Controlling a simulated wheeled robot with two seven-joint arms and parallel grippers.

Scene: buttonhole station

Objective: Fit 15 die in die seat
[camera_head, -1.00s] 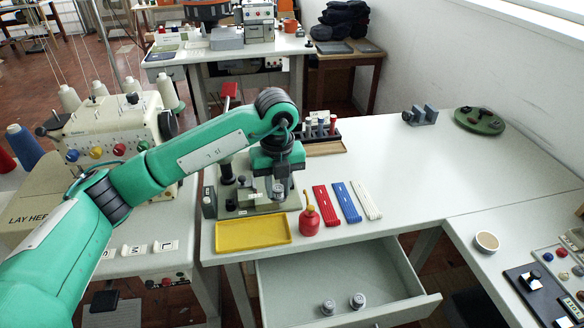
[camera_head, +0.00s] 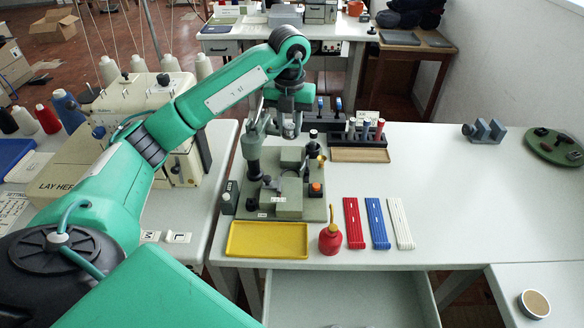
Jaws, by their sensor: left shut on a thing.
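My left gripper (camera_head: 287,122) hangs over the back of the grey-green buttonhole station (camera_head: 289,208), its fingers pointing down. It is shut on a small grey metal die (camera_head: 289,129), which shows between the fingers; I cannot read any number on it. The die looks held above the station, apart from the grey block (camera_head: 292,155) on it, though depth is hard to judge. I cannot make out the die seat for certain. My right gripper is out of view.
An open drawer (camera_head: 350,297) juts out below.

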